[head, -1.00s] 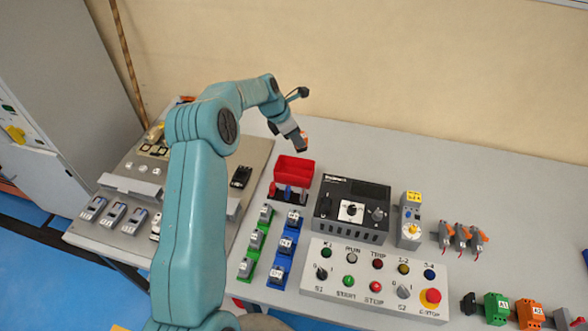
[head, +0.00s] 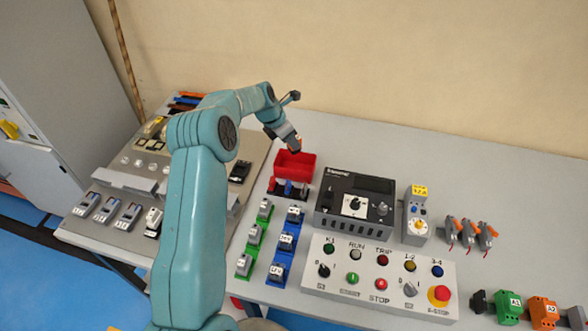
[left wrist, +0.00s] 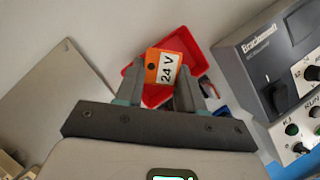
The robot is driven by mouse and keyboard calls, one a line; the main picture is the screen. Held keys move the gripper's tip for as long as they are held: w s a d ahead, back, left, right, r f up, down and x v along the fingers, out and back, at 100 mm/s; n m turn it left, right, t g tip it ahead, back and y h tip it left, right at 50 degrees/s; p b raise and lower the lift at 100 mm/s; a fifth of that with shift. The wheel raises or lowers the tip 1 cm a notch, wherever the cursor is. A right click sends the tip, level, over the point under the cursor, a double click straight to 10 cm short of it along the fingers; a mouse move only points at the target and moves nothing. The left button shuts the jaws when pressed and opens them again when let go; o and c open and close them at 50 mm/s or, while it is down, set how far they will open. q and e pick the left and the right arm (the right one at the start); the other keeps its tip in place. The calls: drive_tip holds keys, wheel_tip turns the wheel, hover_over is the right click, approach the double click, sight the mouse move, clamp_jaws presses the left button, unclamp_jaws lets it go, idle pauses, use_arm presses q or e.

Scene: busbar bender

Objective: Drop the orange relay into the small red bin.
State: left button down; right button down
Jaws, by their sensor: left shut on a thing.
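The orange relay (left wrist: 163,66) with a white "24 V" label is between the fingers of my left gripper (left wrist: 155,92) in the left wrist view. The gripper is shut on it. The small red bin (left wrist: 190,42) lies beneath and around the relay in that view. In the head view the left gripper (head: 295,147) hangs over the back of the red bin (head: 295,166), and the relay is mostly hidden by the fingers. I cannot tell the exact height above the bin. My right gripper is not in view.
A black power supply box (head: 354,203) stands right of the bin, and a control panel (head: 378,273) lies in front of it. Green and blue terminal blocks (head: 285,244) stand in front of the bin. A grey plate (head: 150,190) with devices lies left. The back of the table is clear.

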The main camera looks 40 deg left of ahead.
use_arm(q)
drive_tip(key=c, duration=0.6)
unclamp_jaws()
drive_tip(key=shift+w+a+f, duration=0.1)
drive_tip(key=b+v, duration=0.2)
drive_tip(key=v, duration=1.4)
drive_tip(key=shift+r, duration=0.3)
drive_tip(key=shift+s, duration=0.25)
